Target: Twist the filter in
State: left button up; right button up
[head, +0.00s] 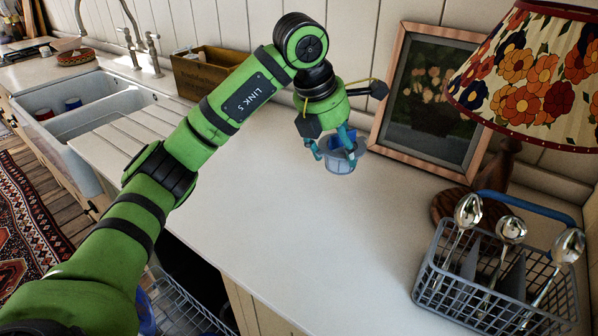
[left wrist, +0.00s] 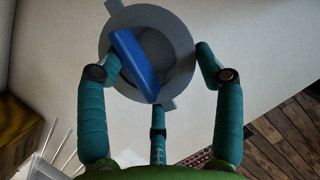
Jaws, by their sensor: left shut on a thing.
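The filter (head: 340,164) is a round, grey, cup-like piece with a blue bar across its top. In the left wrist view the filter (left wrist: 182,62) shows from above, with small tabs at its rim and the blue bar slanting from upper left to lower right. My left gripper (head: 338,147) points down with its teal fingers around the filter and is shut on it. The filter hangs upright over the pale counter (head: 270,215) near the picture frame. Its gap to the counter cannot be told. My right gripper is out of view.
A framed picture (head: 398,128) leans on the wall right of the filter. A grey cutlery basket (head: 440,283) with spoons and a floral lamp (head: 520,70) stand at the right. An open dishwasher rack (head: 185,310) lies below the counter edge. The middle counter is clear.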

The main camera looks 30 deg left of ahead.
pick_arm(q)
jog(key=a+f+p, duration=0.1)
jog(key=a+f, duration=0.2)
jog(key=w+a+f+p, duration=0.1)
jog(key=a+f, duration=0.2)
jog(key=a, duration=0.1)
jog(key=w+a+f+p, duration=0.1)
jog(key=a+f, duration=0.2)
jog(key=shift+w+a+f, duration=0.1)
jog(key=shift+a+f, duration=0.1)
jog(key=shift+a, duration=0.2)
jog(key=shift+f, duration=0.55)
jog(key=o, duration=1.6)
jog(key=shift+f, duration=0.15)
jog(key=shift+o, duration=0.2)
